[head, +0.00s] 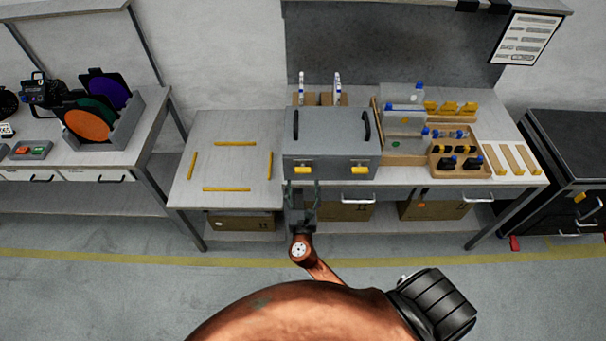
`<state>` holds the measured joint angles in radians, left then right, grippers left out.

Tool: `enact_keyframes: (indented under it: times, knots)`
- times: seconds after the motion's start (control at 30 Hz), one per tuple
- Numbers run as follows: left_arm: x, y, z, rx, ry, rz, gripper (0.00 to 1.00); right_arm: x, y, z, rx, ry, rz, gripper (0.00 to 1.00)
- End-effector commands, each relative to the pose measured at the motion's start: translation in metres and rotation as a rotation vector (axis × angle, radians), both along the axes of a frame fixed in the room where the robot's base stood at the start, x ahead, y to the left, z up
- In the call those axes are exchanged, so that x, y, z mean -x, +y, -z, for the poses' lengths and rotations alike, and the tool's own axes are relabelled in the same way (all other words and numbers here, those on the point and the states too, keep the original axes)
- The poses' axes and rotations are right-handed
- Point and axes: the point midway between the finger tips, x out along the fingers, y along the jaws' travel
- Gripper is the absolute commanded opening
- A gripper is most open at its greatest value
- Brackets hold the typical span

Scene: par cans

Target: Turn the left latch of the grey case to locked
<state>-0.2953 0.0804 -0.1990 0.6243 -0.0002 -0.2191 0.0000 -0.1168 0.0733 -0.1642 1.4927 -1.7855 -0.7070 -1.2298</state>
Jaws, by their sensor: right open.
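The grey case (322,147) stands at the left end of the workbench, its lid shut, with two dark handles on top. Its left latch (303,168) and right latch (359,170) are yellow tabs on the front face. Both look roughly horizontal; the lock state of either is too small to read. My right gripper (302,184) is open, just in front of and below the left latch, with a finger to each side. I cannot tell whether it touches the case. My left gripper is out of view.
A low table (222,165) with yellow strips stands left of the case. A wooden rack (403,146) with bottles stands close on its right. Drawers and cardboard boxes (345,210) are below the bench. A black cabinet (570,150) is at far right.

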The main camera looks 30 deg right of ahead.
Motion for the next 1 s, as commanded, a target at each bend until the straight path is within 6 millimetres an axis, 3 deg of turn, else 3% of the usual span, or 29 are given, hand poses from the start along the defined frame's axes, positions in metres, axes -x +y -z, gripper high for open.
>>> enact_keyframes:
  times: [0.3,0.7,1.0]
  knots:
    - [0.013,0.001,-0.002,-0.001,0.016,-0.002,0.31,-0.04,-0.025,0.0,-0.002,0.0,0.0,0.64]
    - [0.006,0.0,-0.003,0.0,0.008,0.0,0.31,-0.048,-0.03,0.001,-0.005,0.0,0.0,0.64]
    - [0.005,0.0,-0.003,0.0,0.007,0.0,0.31,-0.048,-0.03,0.001,-0.005,0.0,0.0,0.45]
